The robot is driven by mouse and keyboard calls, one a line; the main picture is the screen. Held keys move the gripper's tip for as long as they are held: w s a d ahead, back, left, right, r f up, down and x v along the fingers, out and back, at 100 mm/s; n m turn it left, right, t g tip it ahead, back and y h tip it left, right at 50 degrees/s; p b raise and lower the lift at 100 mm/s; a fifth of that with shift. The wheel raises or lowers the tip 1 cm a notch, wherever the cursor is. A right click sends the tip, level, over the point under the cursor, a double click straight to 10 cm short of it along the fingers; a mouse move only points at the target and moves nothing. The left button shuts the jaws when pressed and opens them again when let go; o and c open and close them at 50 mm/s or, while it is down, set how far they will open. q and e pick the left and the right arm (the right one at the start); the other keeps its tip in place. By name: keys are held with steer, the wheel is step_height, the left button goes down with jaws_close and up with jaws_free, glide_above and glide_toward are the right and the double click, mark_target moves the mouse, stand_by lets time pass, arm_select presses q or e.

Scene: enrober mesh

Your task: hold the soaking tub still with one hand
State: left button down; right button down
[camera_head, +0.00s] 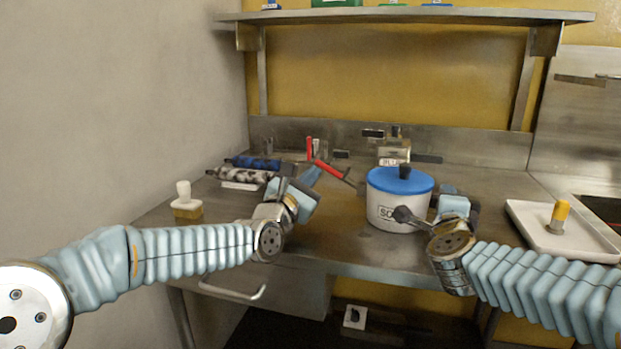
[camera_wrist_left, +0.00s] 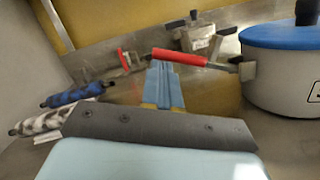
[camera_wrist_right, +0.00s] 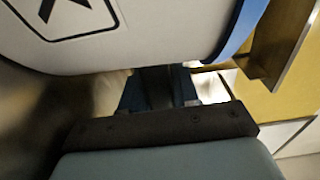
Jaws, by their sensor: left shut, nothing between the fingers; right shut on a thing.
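The soaking tub (camera_head: 385,208) is a white round pot with a blue lid (camera_head: 400,180) and a dark knob, standing upright on the steel table. My right gripper (camera_head: 458,198) is at the tub's right side, shut on the tub. In the right wrist view its fingers (camera_wrist_right: 160,88) are close against the white wall (camera_wrist_right: 150,50); the gripped part is mostly hidden. My left gripper (camera_head: 310,175) is shut and empty, left of the tub and apart from it. In the left wrist view its fingertips (camera_wrist_left: 163,78) are just below a red handle (camera_wrist_left: 180,57).
Blue and mottled rolls (camera_head: 250,168) lie at the back left. A white tray (camera_head: 530,232) with a yellow-topped piece (camera_head: 559,215) is at the right. A shelf (camera_head: 400,16) spans above.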

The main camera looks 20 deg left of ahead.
arm_select(q)
steer(key=shift+r, duration=0.1)
steer(key=shift+d+r+m, duration=0.1)
steer(key=shift+r+m, duration=0.15)
steer(key=shift+m, duration=0.15)
steer(key=shift+d+r+m+h, duration=0.25)
steer(key=shift+r+m, duration=0.25)
steer(key=shift+m, duration=0.3)
steer(key=d+r+m+g+h, duration=0.1)
steer(key=d+r+m, duration=0.4)
steer(key=d+m, duration=0.2)
steer(key=shift+s+r+m+g, duration=0.3)
steer(key=shift+s+r+m, duration=0.1)
stand_by(0.3)
steer(key=r+v, duration=0.1)
steer(key=v, duration=1.9)
steer(key=shift+f, duration=0.2)
